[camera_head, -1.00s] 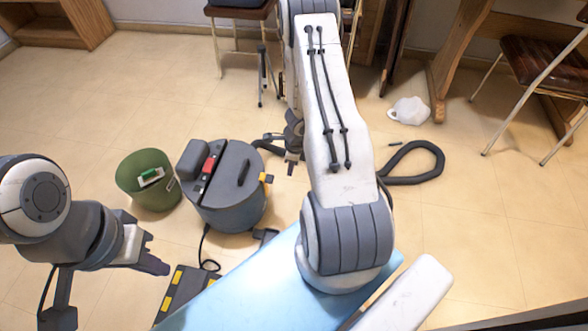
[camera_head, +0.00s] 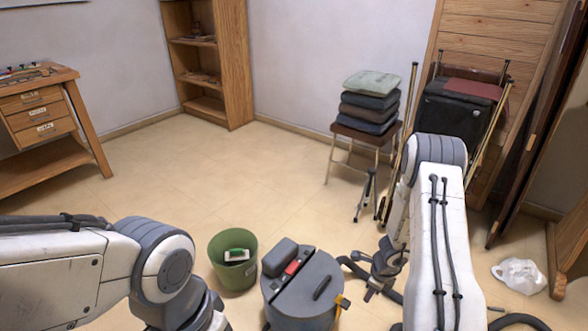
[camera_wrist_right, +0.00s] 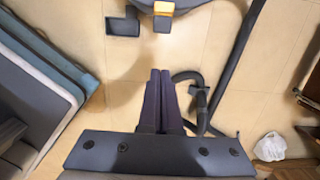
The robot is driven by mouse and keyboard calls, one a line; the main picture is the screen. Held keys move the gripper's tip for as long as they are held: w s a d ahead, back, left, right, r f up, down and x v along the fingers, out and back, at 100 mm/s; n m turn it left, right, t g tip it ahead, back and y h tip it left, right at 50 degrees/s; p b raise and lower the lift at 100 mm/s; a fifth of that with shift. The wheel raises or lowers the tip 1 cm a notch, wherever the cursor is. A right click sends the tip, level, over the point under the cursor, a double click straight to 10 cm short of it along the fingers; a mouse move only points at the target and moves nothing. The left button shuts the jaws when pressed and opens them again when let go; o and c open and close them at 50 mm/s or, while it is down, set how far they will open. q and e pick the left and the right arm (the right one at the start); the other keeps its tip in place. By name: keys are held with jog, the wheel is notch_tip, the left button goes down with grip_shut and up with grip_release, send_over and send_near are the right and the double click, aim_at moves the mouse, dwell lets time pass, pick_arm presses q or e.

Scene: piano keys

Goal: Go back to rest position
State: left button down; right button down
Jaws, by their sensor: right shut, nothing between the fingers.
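My right arm reaches up from the lower right in the head view, with its white link and black cables. My right gripper (camera_head: 381,291) hangs beyond it, small and dark, over the floor beside the vacuum cleaner. In the right wrist view its two dark fingers (camera_wrist_right: 160,76) lie together with nothing between them. My left arm (camera_head: 120,260) comes in from the left edge of the head view, and its gripper is below the picture.
A grey vacuum cleaner (camera_head: 304,292) and a green bin (camera_head: 233,265) stand in front. A stool (camera_head: 350,130) holds folded cloths. A wooden bench (camera_head: 45,125) is at left. A white bag (camera_head: 520,275) lies at right. Mid-floor is clear.

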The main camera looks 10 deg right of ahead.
jog(key=w+a+r+n+y, duration=0.2)
jog(key=w+a+r+n, duration=0.1)
jog(key=a+r+n, duration=1.4)
jog(key=s+a+r+n+g, duration=0.1)
jog(key=s+a+r+n, duration=0.7)
jog(key=s+a+r, duration=0.45)
jog(key=s+r+n+h, duration=0.2)
jog(key=s+r+n, duration=0.1)
jog(key=s+n, duration=0.7)
notch_tip(320, 180, up, 29)
jog(key=p, duration=2.9)
jog(key=shift+s+a, duration=0.15)
jog(key=shift+a, duration=0.1)
jog(key=shift+r, duration=0.1)
